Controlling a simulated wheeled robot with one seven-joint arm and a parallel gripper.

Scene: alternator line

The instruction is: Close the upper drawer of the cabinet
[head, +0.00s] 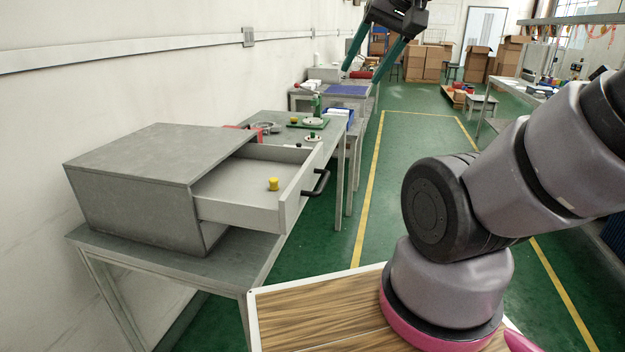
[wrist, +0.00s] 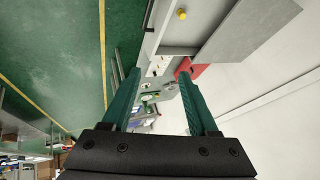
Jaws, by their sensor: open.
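The grey cabinet (head: 135,180) stands on a metal table against the left wall. Its upper drawer (head: 240,205) is pulled well out to the right, with a black handle (head: 317,183) on its front. A small yellow piece (head: 273,184) stands inside the drawer; a yellow piece (wrist: 182,14) also shows in the wrist view. My gripper (head: 362,76) is high in the head view, above and beyond the drawer, fingers spread, nothing between them. In the wrist view its green fingers (wrist: 158,95) are apart, and the cabinet (wrist: 245,35) appears at the top right.
Behind the cabinet, a workbench (head: 345,148) holds small parts, a green fixture (head: 316,105) and a blue bin (head: 338,114). The green floor aisle (head: 415,130) to the right is open. Cardboard boxes (head: 425,62) stand far back. A wood-topped surface (head: 320,315) lies in front.

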